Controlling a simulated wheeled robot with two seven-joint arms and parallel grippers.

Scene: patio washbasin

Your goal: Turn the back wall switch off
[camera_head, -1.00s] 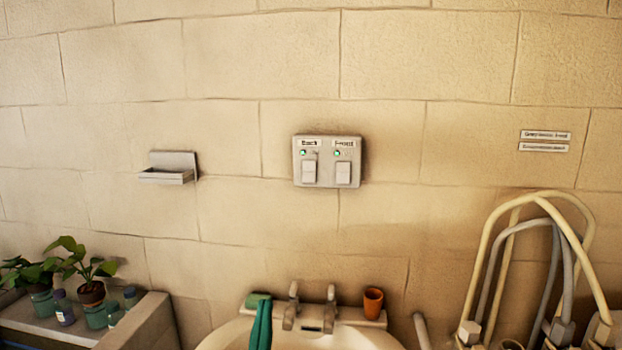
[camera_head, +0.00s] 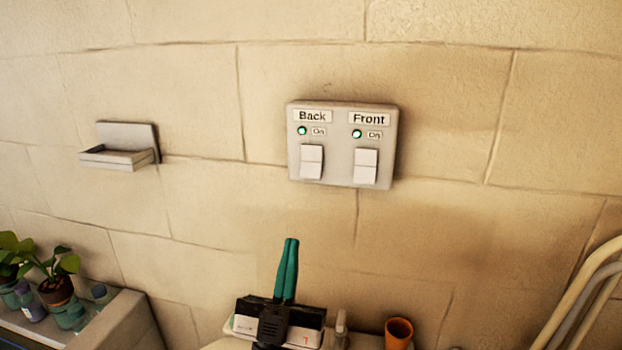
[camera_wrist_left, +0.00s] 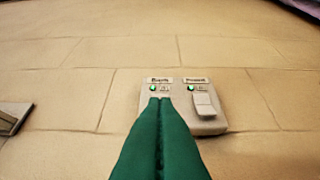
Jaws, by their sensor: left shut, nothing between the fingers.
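The switch panel (camera_head: 342,145) is a pale plate on the brick wall with two white rockers. The left rocker, the back switch (camera_head: 311,162), sits under the label "Back" and a lit green light marked "On". The right rocker, the front switch (camera_head: 365,166), has the label "Front" and also a lit green light. My left gripper (camera_head: 290,241) has green fingers, shut and empty, pointing up below the panel and apart from it. In the left wrist view the fingertips (camera_wrist_left: 160,100) cover the back rocker; the panel (camera_wrist_left: 213,127) shows around them. My right gripper is not in view.
A small wall shelf (camera_head: 122,157) is left of the panel. Potted plants (camera_head: 57,290) and bottles stand on a ledge at lower left. An orange cup (camera_head: 398,332) stands on the basin, with pale hoses (camera_head: 585,290) at right. The wall around the panel is clear.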

